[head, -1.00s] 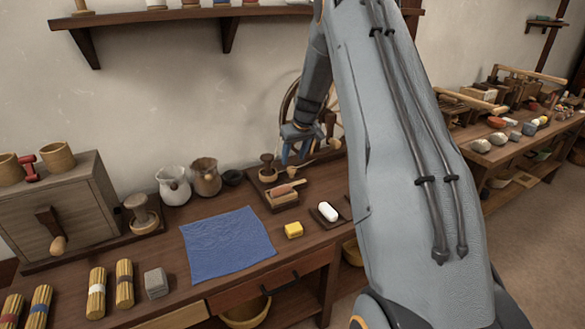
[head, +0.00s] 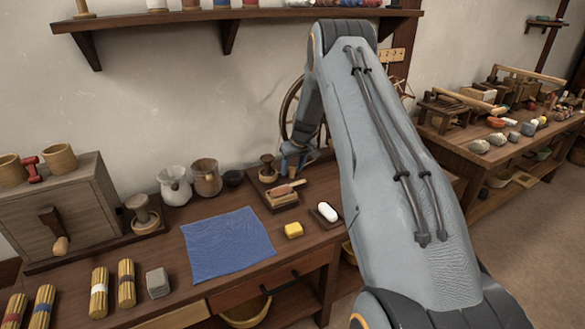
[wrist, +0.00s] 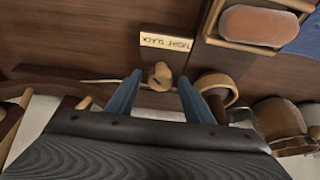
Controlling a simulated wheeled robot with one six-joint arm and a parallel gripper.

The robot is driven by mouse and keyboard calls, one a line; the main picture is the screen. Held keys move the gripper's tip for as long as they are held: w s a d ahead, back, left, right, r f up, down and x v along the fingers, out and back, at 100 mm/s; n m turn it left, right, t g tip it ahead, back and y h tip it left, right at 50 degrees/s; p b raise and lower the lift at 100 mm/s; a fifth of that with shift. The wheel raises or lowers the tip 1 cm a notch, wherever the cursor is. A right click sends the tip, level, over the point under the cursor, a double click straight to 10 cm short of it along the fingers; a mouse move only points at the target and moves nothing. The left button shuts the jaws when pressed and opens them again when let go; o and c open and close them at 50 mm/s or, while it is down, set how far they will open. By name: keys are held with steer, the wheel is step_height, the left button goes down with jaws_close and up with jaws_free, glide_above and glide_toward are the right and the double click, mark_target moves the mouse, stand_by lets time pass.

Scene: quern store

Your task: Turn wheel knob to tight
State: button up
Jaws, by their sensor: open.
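The small wooden wheel knob (wrist: 160,76) shows in the wrist view, just below a pale label plate (wrist: 167,43) that seems to read TIGHT and SLACK. My gripper (wrist: 160,80) is open, with one blue finger on each side of the knob and visible gaps to it. Which way the knob points is hard to tell. In the head view my gripper (head: 292,160) is low over the back of the bench, in front of the spinning wheel (head: 290,108). My arm hides most of the wheel, and the knob cannot be made out there.
A round wooden piece (wrist: 216,88) stands close beside the right finger in the wrist view. A wooden tray with a pinkish block (wrist: 258,25) lies nearby. On the bench are a blue cloth (head: 228,245), a yellow block (head: 293,230) and jugs (head: 206,178). A shelf (head: 230,15) hangs above.

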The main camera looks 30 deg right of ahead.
steer(key=c, duration=1)
